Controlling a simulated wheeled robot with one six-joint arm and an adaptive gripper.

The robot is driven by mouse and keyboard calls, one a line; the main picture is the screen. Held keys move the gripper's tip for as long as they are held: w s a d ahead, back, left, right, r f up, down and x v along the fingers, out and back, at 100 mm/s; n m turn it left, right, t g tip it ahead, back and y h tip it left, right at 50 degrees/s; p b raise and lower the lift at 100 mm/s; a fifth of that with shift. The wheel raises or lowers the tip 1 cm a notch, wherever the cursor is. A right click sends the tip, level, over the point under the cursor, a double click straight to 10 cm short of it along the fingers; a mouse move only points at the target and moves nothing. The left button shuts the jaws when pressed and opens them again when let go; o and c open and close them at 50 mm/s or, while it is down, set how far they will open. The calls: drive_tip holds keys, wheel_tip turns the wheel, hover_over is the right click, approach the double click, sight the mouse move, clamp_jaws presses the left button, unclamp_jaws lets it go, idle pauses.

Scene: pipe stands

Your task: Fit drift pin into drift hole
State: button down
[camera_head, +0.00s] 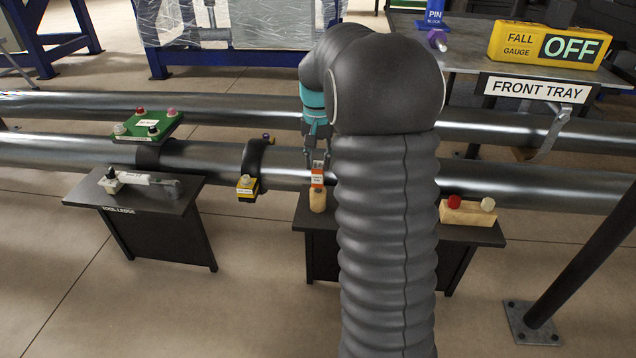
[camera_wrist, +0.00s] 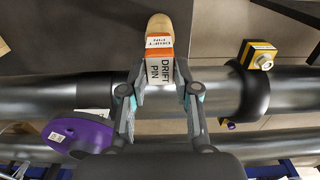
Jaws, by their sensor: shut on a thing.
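The drift pin (camera_head: 317,198) has a tan, rounded lower end and an orange-and-white label. In the wrist view the drift pin (camera_wrist: 158,62) shows "DRIFT PIN" on its label. My gripper (camera_head: 317,162) is shut on its labelled upper part, with one finger on each side in the wrist view (camera_wrist: 160,88). The pin is at the front pipe, over or near the left end of the middle dark shelf (camera_head: 470,231). I cannot tell whether its tan end touches the shelf. No drift hole can be made out; my arm hides part of the pipes and shelf.
Two long steel pipes (camera_head: 60,151) cross the scene. A yellow block (camera_head: 247,187) hangs by a black clamp. A purple disc (camera_wrist: 75,134) sits by the pipe. A wooden block (camera_head: 467,212) with knobs is on the shelf. The left shelf (camera_head: 135,200) holds a grey tool.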

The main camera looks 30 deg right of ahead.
drive_tip(key=shift+r+p, duration=2.65)
drive_tip(key=shift+r, duration=0.4)
drive_tip(key=shift+f, duration=0.1)
